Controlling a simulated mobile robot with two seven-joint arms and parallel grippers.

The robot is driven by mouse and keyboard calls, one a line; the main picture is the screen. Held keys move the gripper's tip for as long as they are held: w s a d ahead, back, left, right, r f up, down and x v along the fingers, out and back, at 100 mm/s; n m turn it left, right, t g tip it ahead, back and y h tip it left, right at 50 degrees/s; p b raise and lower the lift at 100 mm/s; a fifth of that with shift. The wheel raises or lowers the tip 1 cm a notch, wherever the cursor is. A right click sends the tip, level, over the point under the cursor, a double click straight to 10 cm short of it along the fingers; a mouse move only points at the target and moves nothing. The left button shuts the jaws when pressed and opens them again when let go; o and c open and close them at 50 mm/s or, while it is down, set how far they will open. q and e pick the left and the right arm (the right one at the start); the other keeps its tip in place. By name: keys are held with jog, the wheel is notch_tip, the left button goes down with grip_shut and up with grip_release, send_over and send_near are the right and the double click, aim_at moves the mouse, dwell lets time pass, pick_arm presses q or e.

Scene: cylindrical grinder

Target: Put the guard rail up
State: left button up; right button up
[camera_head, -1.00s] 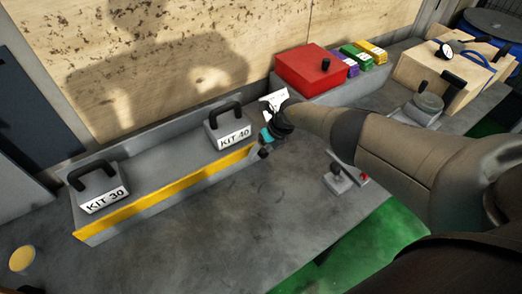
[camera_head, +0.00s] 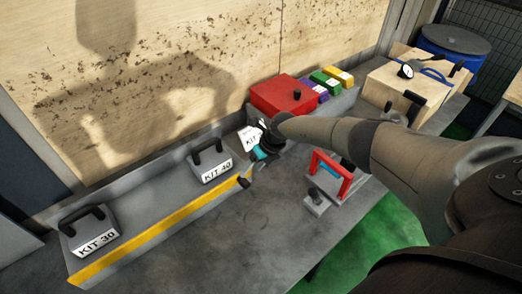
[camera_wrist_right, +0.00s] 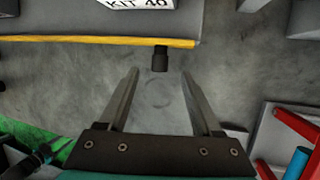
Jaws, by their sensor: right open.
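The guard rail (camera_head: 165,236) is a long yellow strip along the front edge of a grey shelf in the head view. In the right wrist view it runs across the top (camera_wrist_right: 80,40). A black knob (camera_wrist_right: 160,58) projects from it; it shows in the head view too (camera_head: 244,183). My right gripper (camera_wrist_right: 161,74) is open and empty, its fingertips on either side of the line to the knob, with the knob just beyond or between the tips. In the head view, my right arm partly hides the rail's right end. My left gripper is not in view.
Kit boxes marked KIT 30 (camera_head: 90,232) and KIT 40 (camera_head: 211,163) stand on the shelf, with a third label partly hidden by my gripper. A red box (camera_head: 283,96) is behind. A red-handled fixture (camera_head: 332,172) stands at right.

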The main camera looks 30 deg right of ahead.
jog(key=v, duration=0.6)
jog(key=shift+r, duration=0.1)
dwell(0.6)
